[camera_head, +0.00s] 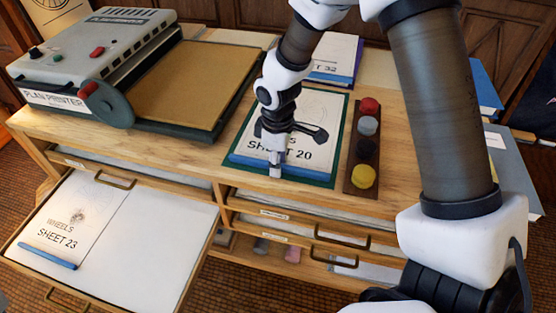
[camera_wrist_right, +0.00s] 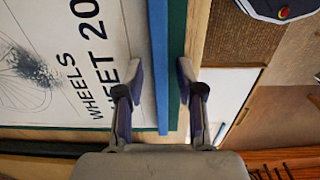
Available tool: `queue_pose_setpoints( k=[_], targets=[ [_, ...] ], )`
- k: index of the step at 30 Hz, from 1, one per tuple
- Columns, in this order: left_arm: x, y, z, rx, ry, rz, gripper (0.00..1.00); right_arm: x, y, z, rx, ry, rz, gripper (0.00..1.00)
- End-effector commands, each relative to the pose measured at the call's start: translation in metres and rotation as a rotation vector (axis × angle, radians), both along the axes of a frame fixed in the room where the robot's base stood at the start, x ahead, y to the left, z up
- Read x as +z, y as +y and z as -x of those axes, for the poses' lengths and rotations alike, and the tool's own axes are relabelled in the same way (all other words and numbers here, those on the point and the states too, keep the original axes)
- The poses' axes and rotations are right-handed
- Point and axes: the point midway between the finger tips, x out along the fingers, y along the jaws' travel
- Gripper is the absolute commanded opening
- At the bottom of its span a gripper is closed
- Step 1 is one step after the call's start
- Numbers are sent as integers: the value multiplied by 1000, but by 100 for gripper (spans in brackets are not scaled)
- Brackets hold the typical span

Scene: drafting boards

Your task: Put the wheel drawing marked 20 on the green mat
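The wheel drawing marked SHEET 20 (camera_head: 312,108) lies flat on the green mat (camera_head: 341,135) on the desk top, with green showing around its edges. It has a blue bar (camera_head: 300,172) along its near edge. In the right wrist view the drawing (camera_wrist_right: 45,40), the blue bar (camera_wrist_right: 159,60) and the green mat edge (camera_wrist_right: 177,60) show close up. My right gripper (camera_head: 276,170) is at the blue bar. In the right wrist view its fingers (camera_wrist_right: 161,85) are apart, one on each side of the bar, with gaps to it. My left gripper is not in view.
A plan printer (camera_head: 85,55) stands at the left with a brown board (camera_head: 185,85) beside it. A rack (camera_head: 352,178) of coloured knobs stands right of the mat. SHEET 32 (camera_head: 335,55) lies behind. An open drawer (camera_head: 150,255) at the lower left holds SHEET 23 (camera_head: 75,215).

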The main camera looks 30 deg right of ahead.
Motion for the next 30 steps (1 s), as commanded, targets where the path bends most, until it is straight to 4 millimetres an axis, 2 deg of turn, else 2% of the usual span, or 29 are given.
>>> queue_pose_setpoints(
  k=[7,11,22,26,30],
  targets=[
    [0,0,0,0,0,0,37,1,0,0,0,-1,1,40],
    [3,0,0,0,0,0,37,12,0,-1,0,-3,0,40],
    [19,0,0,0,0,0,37,101,1,0,-1,-5,0,40],
    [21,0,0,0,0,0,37,119,1,0,0,-2,1,40],
    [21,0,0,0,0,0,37,123,1,1,-1,-1,-1,40]
  ],
)
